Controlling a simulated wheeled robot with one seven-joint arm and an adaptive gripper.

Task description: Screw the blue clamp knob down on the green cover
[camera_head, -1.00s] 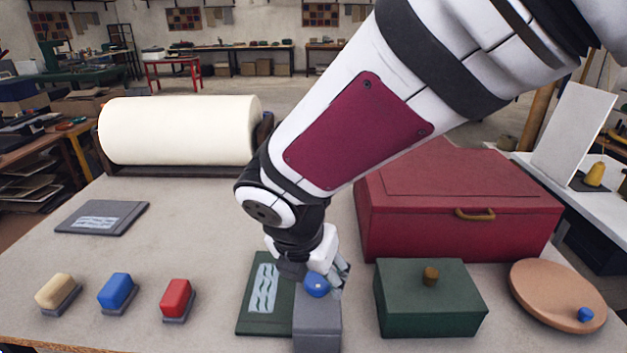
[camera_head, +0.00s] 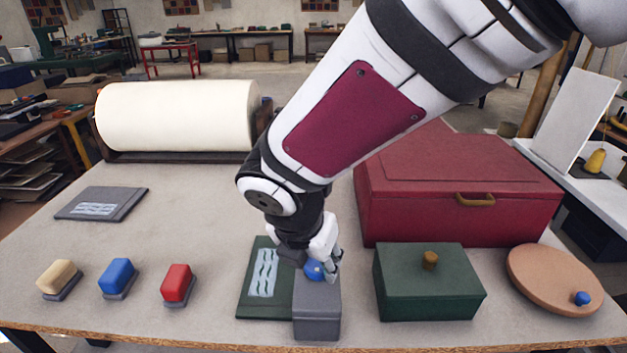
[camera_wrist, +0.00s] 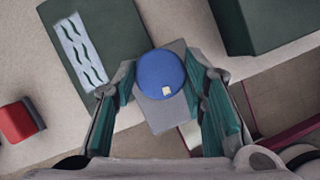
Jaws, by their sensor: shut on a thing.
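The blue clamp knob (camera_head: 313,271) sits on top of a grey block (camera_head: 317,315) at the right edge of the green cover (camera_head: 254,300). The cover lies flat and carries a pale panel with dark wavy lines. My gripper (camera_head: 322,262) points down and is shut on the knob. In the wrist view the round blue knob (camera_wrist: 161,74) lies between the two green-padded fingers, with a small pale mark on its face. The grey block (camera_wrist: 165,112) shows beneath it. Any thread or gap under the knob is hidden.
A dark green box (camera_head: 430,290) with a brass knob stands close on the right, before a large red chest (camera_head: 460,215). A round tan lid (camera_head: 550,280) lies far right. Beige, blue and red blocks (camera_head: 177,284) stand left. The table between is clear.

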